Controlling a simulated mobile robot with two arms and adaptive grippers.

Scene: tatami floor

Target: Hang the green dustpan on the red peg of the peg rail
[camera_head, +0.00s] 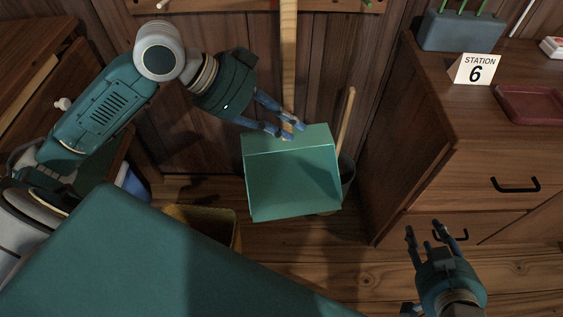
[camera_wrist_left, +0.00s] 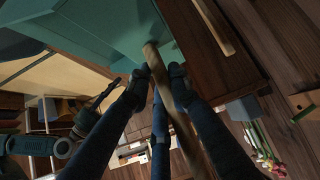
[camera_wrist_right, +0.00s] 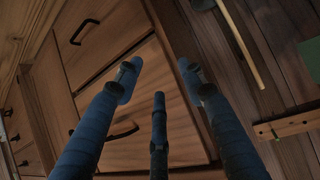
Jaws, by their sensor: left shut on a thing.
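The green dustpan (camera_head: 292,180) hangs in the air in the middle of the head view, its open pan facing me. Its long wooden handle (camera_head: 289,60) runs up out of the top of the picture. My left gripper (camera_head: 290,127) is shut on the handle just above the pan; the handle (camera_wrist_left: 182,125) passes between its fingers in the left wrist view. The peg rail (camera_head: 255,5) is cut off at the head view's top edge; it also shows in the right wrist view (camera_wrist_right: 292,123). I cannot surely make out the red peg. My right gripper (camera_head: 430,235) is open and empty before the drawers.
A wooden cabinet (camera_head: 425,190) with black handles stands at right, bearing a Station 6 card (camera_head: 475,69), a red tray (camera_head: 530,104) and a grey block with green stems (camera_head: 462,30). A bucket (camera_head: 347,170) with a stick stands behind the dustpan. A tan bin (camera_head: 205,225) is lower left.

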